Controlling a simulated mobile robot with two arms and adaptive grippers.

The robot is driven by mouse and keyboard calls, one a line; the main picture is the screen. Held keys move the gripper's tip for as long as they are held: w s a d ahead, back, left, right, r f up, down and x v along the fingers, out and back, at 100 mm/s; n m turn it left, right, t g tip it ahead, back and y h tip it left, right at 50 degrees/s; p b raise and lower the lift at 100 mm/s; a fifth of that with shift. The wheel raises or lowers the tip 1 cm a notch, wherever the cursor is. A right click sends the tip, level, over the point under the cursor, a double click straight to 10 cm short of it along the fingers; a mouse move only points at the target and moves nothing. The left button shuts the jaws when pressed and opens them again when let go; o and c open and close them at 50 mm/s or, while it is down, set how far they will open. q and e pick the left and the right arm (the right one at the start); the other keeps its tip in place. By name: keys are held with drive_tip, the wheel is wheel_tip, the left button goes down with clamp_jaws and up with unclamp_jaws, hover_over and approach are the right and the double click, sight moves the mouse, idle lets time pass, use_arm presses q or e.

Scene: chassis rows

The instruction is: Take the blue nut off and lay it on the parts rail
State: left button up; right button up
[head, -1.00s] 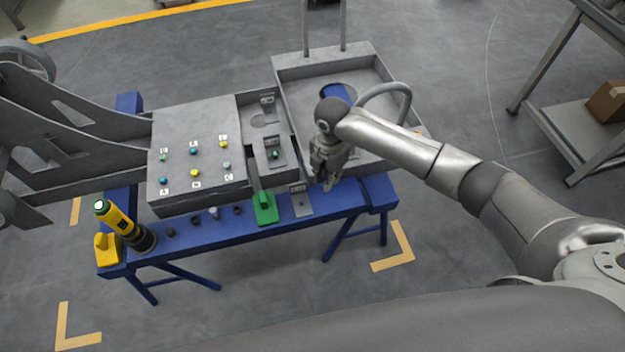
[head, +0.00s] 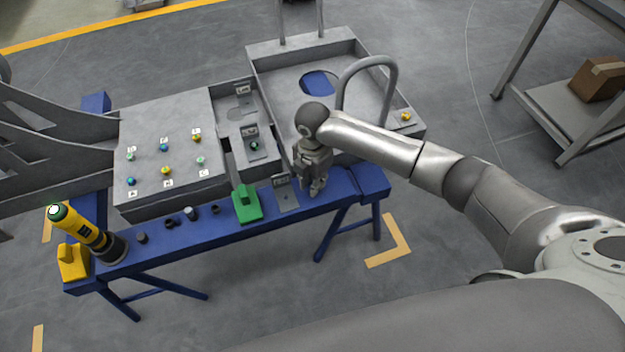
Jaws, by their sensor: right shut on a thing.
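My right gripper (head: 316,189) points down over the right part of the blue beam (head: 340,187), just right of a small grey labelled plate (head: 287,197). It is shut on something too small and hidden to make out. Two blue nuts sit on the grey panel (head: 150,120): one at front left (head: 131,181), one at back middle (head: 164,147). Yellow and green nuts sit beside them. Another small greenish nut (head: 254,146) is in the recess right of the panel. I cannot tell which part is the parts rail. My left gripper is not in view.
A green block (head: 246,207) and several small dark fittings stand on the beam. A yellow and black tool (head: 85,232) stands at its left end. A grey tray (head: 290,62) with a hooped bar (head: 392,75) lies behind the gripper. A shelf stands at right.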

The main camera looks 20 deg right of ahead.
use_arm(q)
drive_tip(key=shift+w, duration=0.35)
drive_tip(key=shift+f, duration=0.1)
use_arm(e)
drive_tip(key=shift+f, duration=0.55)
drive_tip(key=o, duration=0.9)
drive_tip(key=shift+o, duration=0.2)
drive_tip(key=shift+r, duration=0.1)
wheel_tip(320, 180, up, 12)
